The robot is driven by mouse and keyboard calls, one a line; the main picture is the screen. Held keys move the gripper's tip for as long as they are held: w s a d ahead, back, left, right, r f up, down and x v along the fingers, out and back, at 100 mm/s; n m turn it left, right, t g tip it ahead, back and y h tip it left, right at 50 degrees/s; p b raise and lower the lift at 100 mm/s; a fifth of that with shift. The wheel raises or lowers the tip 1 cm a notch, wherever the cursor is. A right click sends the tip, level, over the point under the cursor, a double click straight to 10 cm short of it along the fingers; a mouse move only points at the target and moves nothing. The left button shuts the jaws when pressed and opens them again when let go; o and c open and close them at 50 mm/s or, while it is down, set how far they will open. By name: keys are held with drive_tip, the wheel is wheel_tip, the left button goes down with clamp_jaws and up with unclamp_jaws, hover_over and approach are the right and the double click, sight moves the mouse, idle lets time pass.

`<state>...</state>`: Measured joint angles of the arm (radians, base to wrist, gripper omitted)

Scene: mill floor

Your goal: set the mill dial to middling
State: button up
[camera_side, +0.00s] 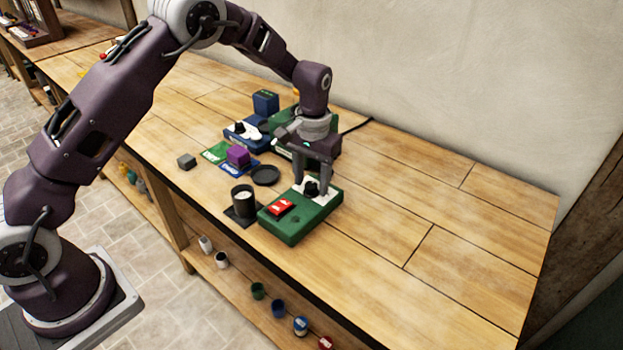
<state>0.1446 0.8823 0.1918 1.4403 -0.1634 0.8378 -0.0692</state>
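A green box (290,230) near the middle of the bench has a white dial face (326,197) with a black knob (311,188), and a red switch (281,207) at its left. My gripper (312,182) points down over this dial. Its two fingers are apart, one on either side of the knob, with space showing between them. I cannot tell whether a fingertip touches the knob. The dial's markings and the knob's pointing direction are too small to read. A blue box with a white dial face (250,132) stands farther back, and another green box (283,115) is partly hidden behind my gripper.
A dark cup with white contents (243,201) stands left of the front green box. A black round dish (265,175), a purple block (238,155), a grey block (186,161) and a tall blue block (265,102) lie nearby. The bench's right side (450,240) is clear.

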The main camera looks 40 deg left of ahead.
sight(312, 185)
wheel_tip(312, 185, up, 7)
drive_tip(key=shift+r, duration=0.1)
idle(0.3)
drive_tip(key=s+r+t+h, duration=0.1)
drive_tip(key=s+r+t, duration=0.1)
drive_tip(key=s+r, duration=1.15)
drive_tip(key=s+a+r+m+t, duration=0.1)
drive_tip(key=s+r+t, duration=0.1)
drive_tip(key=s, duration=1.7)
drive_tip(key=shift+s+m+t+y, duration=0.3)
drive_tip(key=shift+m+t, duration=0.1)
drive_tip(key=shift+t, duration=0.4)
drive_tip(key=shift+a, duration=0.1)
